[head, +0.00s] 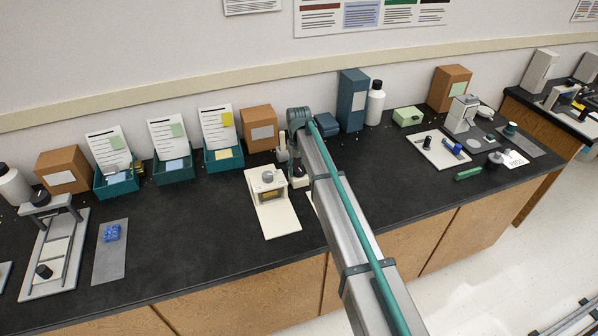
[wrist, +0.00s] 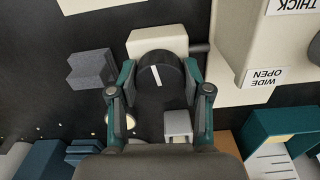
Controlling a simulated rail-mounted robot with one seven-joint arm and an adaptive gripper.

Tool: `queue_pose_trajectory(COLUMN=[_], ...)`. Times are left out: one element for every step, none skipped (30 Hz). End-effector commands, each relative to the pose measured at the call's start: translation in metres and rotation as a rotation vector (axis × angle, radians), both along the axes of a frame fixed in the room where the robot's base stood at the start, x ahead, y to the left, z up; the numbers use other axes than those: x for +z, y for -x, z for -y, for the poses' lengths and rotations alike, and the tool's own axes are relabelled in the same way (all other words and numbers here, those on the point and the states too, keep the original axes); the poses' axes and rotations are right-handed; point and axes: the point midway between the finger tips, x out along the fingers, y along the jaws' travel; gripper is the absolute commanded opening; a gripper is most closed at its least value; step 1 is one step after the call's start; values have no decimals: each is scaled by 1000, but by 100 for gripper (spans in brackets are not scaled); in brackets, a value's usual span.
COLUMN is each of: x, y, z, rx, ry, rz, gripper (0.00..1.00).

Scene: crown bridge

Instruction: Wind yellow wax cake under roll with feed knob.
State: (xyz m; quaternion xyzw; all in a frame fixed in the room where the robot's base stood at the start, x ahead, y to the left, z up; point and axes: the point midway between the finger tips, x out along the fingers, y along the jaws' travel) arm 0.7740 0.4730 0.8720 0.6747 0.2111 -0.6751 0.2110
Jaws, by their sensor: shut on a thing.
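In the wrist view, a black round knob (wrist: 157,75) with a white line sits at a cream block (wrist: 158,42). My gripper (wrist: 160,82) is shut on the knob, one finger on each side. In the head view, my gripper's end is mostly hidden by my arm, beside a cream press-like device (head: 280,217) with a grey round knob on top. The device also shows in the wrist view (wrist: 240,45), with labels "WIDE OPEN" and "THICK".
Teal bins (head: 224,163) with cards stand left of the device along the wall. A teal upright box (head: 352,100) and a white bottle (head: 375,103) stand behind and right. A blue cake (head: 111,232) lies on a grey plate at left. The counter between is mostly clear.

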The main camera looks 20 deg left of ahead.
Motion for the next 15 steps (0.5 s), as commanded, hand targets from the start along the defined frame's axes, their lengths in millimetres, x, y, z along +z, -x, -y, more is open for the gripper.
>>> queue_pose_trajectory(x=[-1, -1, -1, -1, 0, 0, 0, 0, 0, 0, 0, 0, 0, 0, 0], y=[-1, -1, -1, -1, -1, -1, -1, 0, 0, 0, 0, 0, 0, 0, 0], z=[0, -1, -1, -1, -1, -1, -1, -1, -1, -1, -1, -1, -1, -1, -1], rx=[-45, -73, -112, -140, -168, -207, -235, -263, -302, -330, -358, -396, -424, -451, -487], ry=[0, -1, 0, 0, 0, 0, 0, 0, 0, 0, 0, 0, -1, -1, -1], rz=[2, 3, 2, 2, 2, 2, 2, 2, 2, 2, 2, 2, 2, 2, 2], gripper=[14, 14, 14, 14, 14, 14, 14, 14, 14, 14, 14, 14, 14, 14, 14])
